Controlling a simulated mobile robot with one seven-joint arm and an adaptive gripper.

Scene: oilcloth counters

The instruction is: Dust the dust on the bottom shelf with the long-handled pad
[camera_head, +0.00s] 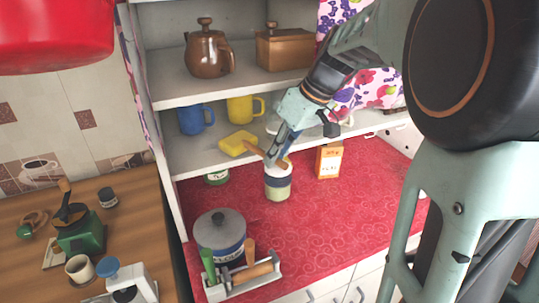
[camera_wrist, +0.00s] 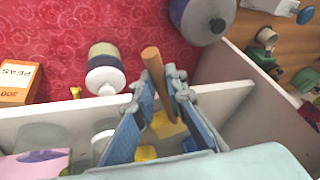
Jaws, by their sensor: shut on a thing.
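My gripper (camera_head: 279,148) is shut on the wooden handle (camera_head: 258,151) of the long-handled pad. The yellow pad (camera_head: 238,143) is at the front of the bottom shelf (camera_head: 190,158), below the mugs in the picture; I cannot tell whether it touches the board. In the wrist view, the handle (camera_wrist: 153,70) stands between the blue fingers of my gripper (camera_wrist: 163,95), and the yellow pad (camera_wrist: 168,127) shows behind them, partly hidden. I cannot make out any dust on the shelf.
A blue mug (camera_head: 196,119) and a yellow mug (camera_head: 240,109) stand on the bottom shelf. A brown teapot (camera_head: 207,52) and a box (camera_head: 283,49) are above. A canister (camera_head: 277,184), an orange carton (camera_head: 328,161) and a lidded pot (camera_head: 220,236) stand on the red counter.

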